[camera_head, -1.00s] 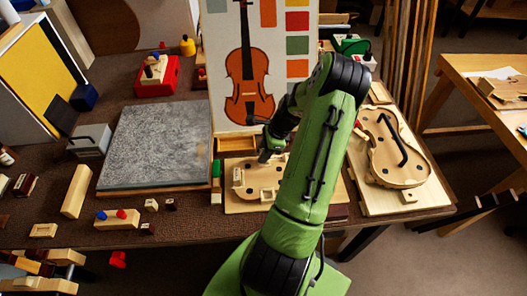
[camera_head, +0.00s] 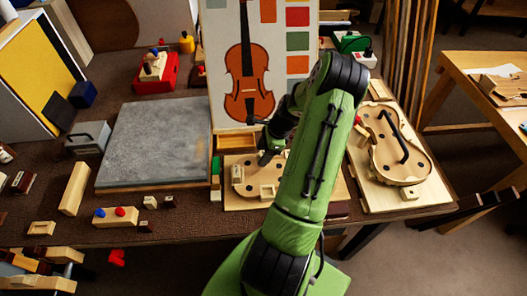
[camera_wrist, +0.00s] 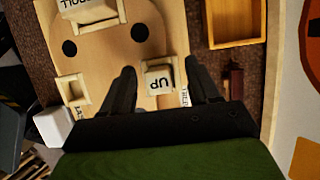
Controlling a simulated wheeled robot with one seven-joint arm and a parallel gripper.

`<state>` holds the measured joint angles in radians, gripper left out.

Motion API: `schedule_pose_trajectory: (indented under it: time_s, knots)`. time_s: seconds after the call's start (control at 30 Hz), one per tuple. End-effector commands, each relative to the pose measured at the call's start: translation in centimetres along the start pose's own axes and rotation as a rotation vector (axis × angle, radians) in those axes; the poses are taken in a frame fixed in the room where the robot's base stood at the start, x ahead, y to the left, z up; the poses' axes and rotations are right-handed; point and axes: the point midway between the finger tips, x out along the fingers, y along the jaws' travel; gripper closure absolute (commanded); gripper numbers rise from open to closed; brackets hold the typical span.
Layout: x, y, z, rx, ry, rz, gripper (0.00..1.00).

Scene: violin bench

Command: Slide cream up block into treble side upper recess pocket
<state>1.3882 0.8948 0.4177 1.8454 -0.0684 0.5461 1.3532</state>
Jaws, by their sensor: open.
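The cream UP block (camera_wrist: 158,80) sits at the edge of the pale wooden mould board (camera_wrist: 110,45) in the wrist view, its lettering upside down. Pale walls show close around its far side; I cannot tell how deep it sits. My gripper (camera_wrist: 160,84) is open, one dark finger on each side of the block, with gaps visible. A partly hidden label lies beside the right finger. In the head view my gripper (camera_head: 268,157) is low over the far edge of the board (camera_head: 235,200), and the block cannot be made out there.
Other pale pocketed pieces (camera_wrist: 73,88) stand on the board. An empty wooden tray (camera_wrist: 237,43) lies to its right in the wrist view. In the head view a grey slab (camera_head: 155,145) lies left and a violin-shaped form (camera_head: 395,150) right. A violin poster (camera_head: 220,60) stands behind.

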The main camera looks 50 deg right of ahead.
Motion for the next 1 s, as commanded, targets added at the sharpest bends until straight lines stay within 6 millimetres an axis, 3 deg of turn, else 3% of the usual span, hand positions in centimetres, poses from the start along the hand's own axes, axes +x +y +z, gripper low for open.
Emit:
schedule_pose_trajectory:
  time_s: [0.13, 0.23, 0.5, 0.7, 0.83, 1.0]
  knots:
    - [-0.4, 0.0, 0.0, 0.000, 0.001, -0.001, 0.39]
    - [-2.1, -0.1, 0.0, 0.001, 0.002, -0.003, 0.39]
    - [-9.9, -0.1, 0.0, 0.001, 0.003, -0.006, 0.39]
    - [-14.4, -0.1, 0.1, 0.000, 0.002, -0.003, 0.39]
    - [-15.7, 0.0, 0.0, 0.001, 0.000, -0.001, 0.39]
    - [-15.8, 0.0, 0.0, 0.000, 0.000, 0.000, 0.39]
